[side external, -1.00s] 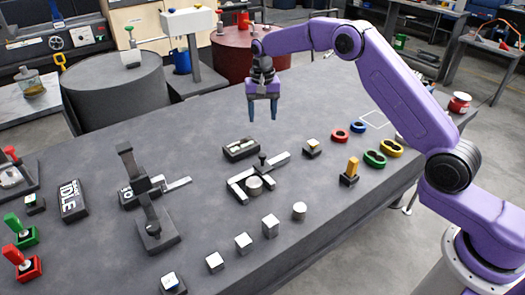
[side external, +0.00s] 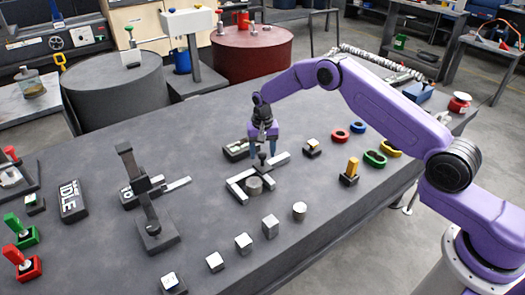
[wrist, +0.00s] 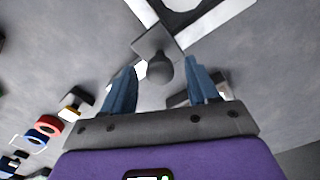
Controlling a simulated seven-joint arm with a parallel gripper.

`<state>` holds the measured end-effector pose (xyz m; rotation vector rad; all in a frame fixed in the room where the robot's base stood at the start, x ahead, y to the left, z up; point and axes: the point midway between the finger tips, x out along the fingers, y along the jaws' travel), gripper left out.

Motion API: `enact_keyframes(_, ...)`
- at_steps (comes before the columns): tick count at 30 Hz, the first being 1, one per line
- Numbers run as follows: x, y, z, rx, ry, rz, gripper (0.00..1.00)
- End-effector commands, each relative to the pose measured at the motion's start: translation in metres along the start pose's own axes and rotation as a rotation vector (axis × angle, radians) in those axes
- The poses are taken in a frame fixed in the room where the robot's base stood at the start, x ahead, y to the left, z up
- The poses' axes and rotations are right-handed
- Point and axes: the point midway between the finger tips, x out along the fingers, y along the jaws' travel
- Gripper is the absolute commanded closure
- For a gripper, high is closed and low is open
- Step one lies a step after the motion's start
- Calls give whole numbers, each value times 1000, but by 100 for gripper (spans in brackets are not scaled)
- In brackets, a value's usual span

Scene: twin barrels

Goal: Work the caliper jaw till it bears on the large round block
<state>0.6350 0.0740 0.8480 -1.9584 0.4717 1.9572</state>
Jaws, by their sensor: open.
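The caliper (side external: 280,160) lies on the dark table, a pale metal bar with jaws and a dark upright knob (side external: 262,159) on its sliding part. The large round block (side external: 254,187), a short grey cylinder, stands by the jaws; I cannot tell whether a jaw touches it. My gripper (side external: 264,150) points down over the caliper knob. In the wrist view the round-topped knob (wrist: 159,70) shows between my open blue fingers (wrist: 160,85), with a gap on each side. The block is only partly in the wrist view, at the top edge.
Small metal blocks (side external: 243,242) and a smaller cylinder (side external: 300,211) stand in front. A dark tray (side external: 236,150) lies just behind the caliper. A yellow-topped peg (side external: 350,171) and coloured rings (side external: 375,158) are to the right. A sign reading IDLE (side external: 72,201) is at left.

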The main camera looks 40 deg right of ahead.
Motion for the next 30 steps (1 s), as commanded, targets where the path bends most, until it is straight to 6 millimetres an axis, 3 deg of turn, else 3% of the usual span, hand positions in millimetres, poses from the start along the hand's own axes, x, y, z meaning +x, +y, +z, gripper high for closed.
enact_keyframes(8,1,0,0,0,0,0,44)
enact_keyframes(12,1,0,0,0,0,0,90)
enact_keyframes(17,1,-2,1,-1,0,0,91)
enact_keyframes(25,0,-31,16,-4,0,-1,91)
enact_keyframes(30,0,-32,16,-2,0,-2,91)
